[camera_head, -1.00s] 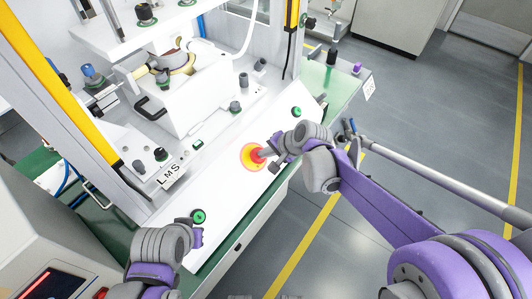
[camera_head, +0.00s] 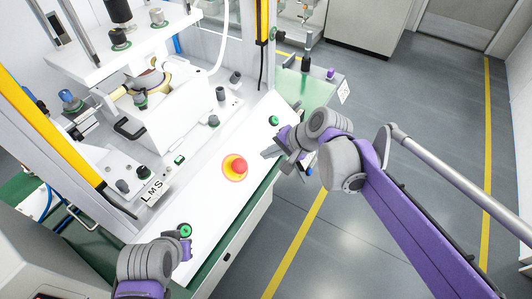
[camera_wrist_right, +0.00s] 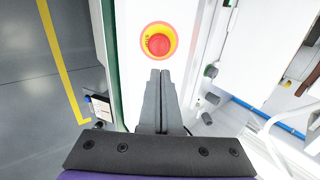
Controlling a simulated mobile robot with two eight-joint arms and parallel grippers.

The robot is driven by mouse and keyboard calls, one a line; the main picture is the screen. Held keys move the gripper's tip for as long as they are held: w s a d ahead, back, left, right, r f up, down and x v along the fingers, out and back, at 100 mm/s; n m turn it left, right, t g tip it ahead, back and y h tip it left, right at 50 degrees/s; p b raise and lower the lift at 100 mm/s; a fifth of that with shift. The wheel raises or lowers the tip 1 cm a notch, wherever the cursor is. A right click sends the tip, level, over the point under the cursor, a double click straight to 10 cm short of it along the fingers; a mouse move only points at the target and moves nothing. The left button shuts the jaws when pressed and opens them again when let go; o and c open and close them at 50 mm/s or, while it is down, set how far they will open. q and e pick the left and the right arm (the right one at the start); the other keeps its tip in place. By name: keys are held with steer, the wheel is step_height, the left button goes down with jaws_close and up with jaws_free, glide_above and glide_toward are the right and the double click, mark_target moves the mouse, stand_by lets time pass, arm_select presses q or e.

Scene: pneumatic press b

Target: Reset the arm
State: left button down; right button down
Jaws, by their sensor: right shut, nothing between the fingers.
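My right gripper (camera_head: 270,153) is to the right of the red emergency button (camera_head: 239,167) on the white sloping panel and apart from it. In the right wrist view its fingers (camera_wrist_right: 160,75) are shut with nothing between them, and the red button (camera_wrist_right: 158,43) on its yellow ring lies just beyond the fingertips. My left gripper (camera_head: 187,243) is at the lower left of the head view, close to a green button (camera_head: 185,230) at the panel's near end. Its fingers are mostly hidden behind the wrist, and I cannot tell whether it touches that button.
The press (camera_head: 150,92) stands behind the panel, with yellow light curtains (camera_head: 262,20) on its posts. Another green button (camera_head: 273,120) sits at the panel's far end. A green table end (camera_head: 318,92) is beyond. Grey floor (camera_head: 430,130) is open to the right.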

stand_by(0.3)
steer(key=s+d+f+n+h, duration=0.3)
steer(key=s+d, duration=0.3)
steer(key=s, duration=0.4)
steer(key=s+d+f+n+t+h, duration=0.1)
steer(key=s+d+f+n+h, duration=0.2)
steer(key=s+d, duration=0.4)
steer(key=s+f+n, duration=0.1)
steer(key=s, duration=0.1)
steer(key=shift+s+f, duration=0.3)
steer(key=shift+s, duration=0.05)
